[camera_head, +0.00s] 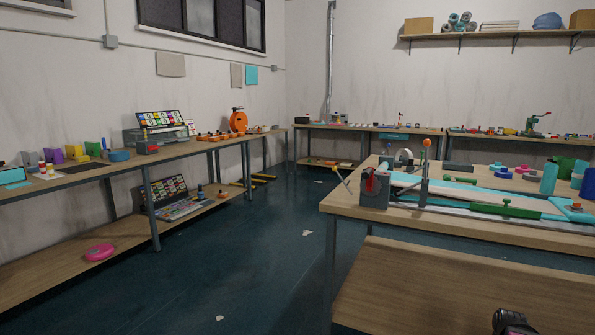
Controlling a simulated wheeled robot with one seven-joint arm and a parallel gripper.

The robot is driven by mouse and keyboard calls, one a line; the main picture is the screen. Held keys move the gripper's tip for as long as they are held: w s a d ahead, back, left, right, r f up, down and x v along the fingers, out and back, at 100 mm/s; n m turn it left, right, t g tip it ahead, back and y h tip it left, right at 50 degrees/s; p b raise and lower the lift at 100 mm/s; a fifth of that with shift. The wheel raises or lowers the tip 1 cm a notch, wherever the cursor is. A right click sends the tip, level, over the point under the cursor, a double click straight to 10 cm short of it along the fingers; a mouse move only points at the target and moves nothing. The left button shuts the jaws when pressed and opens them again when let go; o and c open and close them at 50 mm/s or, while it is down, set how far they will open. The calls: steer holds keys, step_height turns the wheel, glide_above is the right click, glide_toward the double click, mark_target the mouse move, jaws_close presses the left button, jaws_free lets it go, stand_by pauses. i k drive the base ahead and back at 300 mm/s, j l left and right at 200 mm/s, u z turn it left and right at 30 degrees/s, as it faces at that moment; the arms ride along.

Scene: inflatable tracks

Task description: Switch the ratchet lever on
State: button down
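On the near right bench stands a grey block with a red part (376,185) at its left end. A thin grey lever with an orange ball tip (334,168) leans up and left beside this block. An upright grey post with an orange ball (426,143) stands just right of it. Which of these is the ratchet lever, and whether it is on, I cannot tell. My gripper's fingers are not visible; only a small dark piece, probably of my arm, shows at the bottom right edge, well below and apart from the bench top devices.
The right bench (470,228) also holds a long pale-blue track, a green-handled slide (505,208) and several cups. A lower shelf (450,290) juts out beneath it. A long left bench (75,178) carries many items. Dark floor (265,240) is open between the benches.

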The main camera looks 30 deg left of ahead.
mark_target(335, 169)
steer(key=i+j+u, duration=0.15)
steer(key=j+u, duration=0.2)
steer(key=i+j+u, duration=0.15)
steer(key=u, duration=0.25)
steer(key=i+j+u, duration=0.2)
steer(key=u, duration=0.15)
steer(key=i, duration=0.2)
